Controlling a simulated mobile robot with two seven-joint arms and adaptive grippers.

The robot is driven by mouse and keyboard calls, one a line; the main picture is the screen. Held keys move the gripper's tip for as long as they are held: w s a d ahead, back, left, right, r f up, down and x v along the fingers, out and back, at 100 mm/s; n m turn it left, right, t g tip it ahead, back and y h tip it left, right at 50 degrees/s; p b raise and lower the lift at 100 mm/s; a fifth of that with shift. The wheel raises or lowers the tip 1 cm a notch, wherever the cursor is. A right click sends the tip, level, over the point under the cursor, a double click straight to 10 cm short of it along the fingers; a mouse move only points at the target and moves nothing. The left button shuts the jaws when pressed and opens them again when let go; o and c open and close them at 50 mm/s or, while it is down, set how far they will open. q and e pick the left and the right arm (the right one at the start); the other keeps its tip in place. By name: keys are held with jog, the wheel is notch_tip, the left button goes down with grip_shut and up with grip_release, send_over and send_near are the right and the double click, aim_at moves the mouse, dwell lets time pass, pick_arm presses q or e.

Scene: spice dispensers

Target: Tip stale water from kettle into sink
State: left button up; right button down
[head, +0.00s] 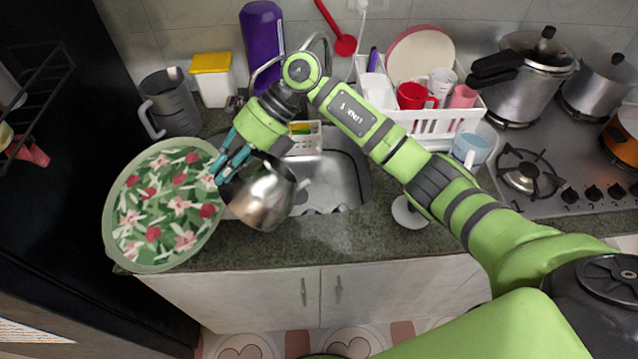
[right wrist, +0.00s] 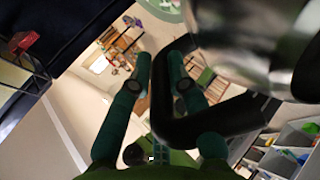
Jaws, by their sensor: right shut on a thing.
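A shiny metal kettle (head: 263,198) with a dark handle is held by my right gripper (head: 226,170) at the front left edge of the sink (head: 330,178). The kettle looks tilted. In the right wrist view, the fingers of my right gripper (right wrist: 160,85) are around the kettle's black handle (right wrist: 190,125), and the metal kettle body (right wrist: 245,45) fills the upper right. The sink basin lies behind and to the right of the kettle, partly hidden by my arm. No water shows. My left gripper is not in view.
A floral tray (head: 165,210) leans close to the kettle on the left. A grey jug (head: 172,105), a yellow-lidded container (head: 213,80) and a purple bottle (head: 262,40) stand behind. A white dish rack (head: 430,125) is right of the sink, with the stove (head: 560,170) beyond.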

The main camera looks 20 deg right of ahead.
jog(key=s+a+f+t+h+b, duration=0.1)
jog(key=a+f+h, duration=0.2)
jog(key=a+h, duration=0.3)
jog(key=s+a+f+t+h+b, duration=0.1)
jog(key=s+a+f+h, duration=0.1)
jog(key=a+h, duration=0.35)
pick_arm(q)
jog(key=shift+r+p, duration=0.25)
jog(key=shift+p, duration=0.7)
pick_arm(e)
jog(key=shift+y, duration=0.45)
jog(key=r, duration=0.1)
jog(key=a+r, duration=0.1)
jog(key=r, duration=0.2)
jog(key=shift+w+a+r, duration=0.2)
jog(key=shift+a+r, duration=0.1)
jog(key=shift+r, duration=0.1)
